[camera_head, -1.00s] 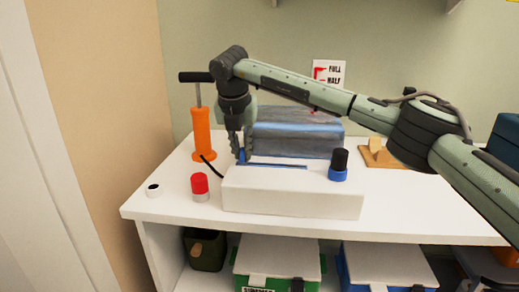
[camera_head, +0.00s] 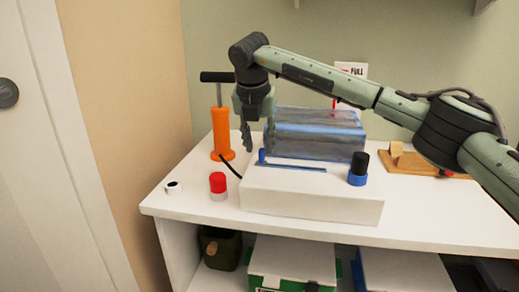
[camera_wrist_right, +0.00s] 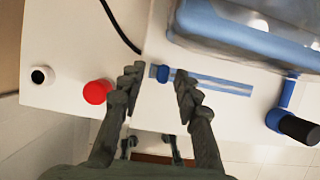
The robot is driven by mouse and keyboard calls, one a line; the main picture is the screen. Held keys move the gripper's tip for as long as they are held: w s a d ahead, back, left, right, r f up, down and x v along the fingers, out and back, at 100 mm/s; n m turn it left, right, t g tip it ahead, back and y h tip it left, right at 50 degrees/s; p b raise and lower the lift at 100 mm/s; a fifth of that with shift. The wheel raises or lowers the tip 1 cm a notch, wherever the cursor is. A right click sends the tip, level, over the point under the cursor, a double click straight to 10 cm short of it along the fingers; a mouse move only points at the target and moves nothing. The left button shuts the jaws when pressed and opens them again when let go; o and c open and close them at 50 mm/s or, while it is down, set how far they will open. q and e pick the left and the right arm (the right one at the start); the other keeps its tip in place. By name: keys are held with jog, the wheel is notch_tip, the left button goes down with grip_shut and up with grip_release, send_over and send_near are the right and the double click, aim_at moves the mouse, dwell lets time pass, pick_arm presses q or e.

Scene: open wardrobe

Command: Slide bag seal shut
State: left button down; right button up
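The clear bag (camera_head: 315,135) with a blue band lies on the white block (camera_head: 315,195); it also shows in the wrist view (camera_wrist_right: 240,30). Its flat blue seal strip (camera_head: 298,166) runs along the block's top in front of it. The small blue slider (camera_head: 262,156) stands at the strip's left end; the wrist view shows this slider (camera_wrist_right: 163,73) too. My right gripper (camera_head: 257,146) is open and empty, pointing down just above the slider. In the wrist view the slider shows beyond and between the spread fingertips (camera_wrist_right: 157,78). My left gripper is out of view.
An orange hand pump (camera_head: 221,133) with a black hose stands behind left. A red-capped jar (camera_head: 218,185) and a white roll (camera_head: 173,187) are at left. A black-and-blue cylinder (camera_head: 358,168) stands on the block's right. Bins fill the shelf below.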

jog(key=v, duration=0.9)
jog(key=shift+r, duration=0.15)
jog(key=shift+s+a, duration=0.1)
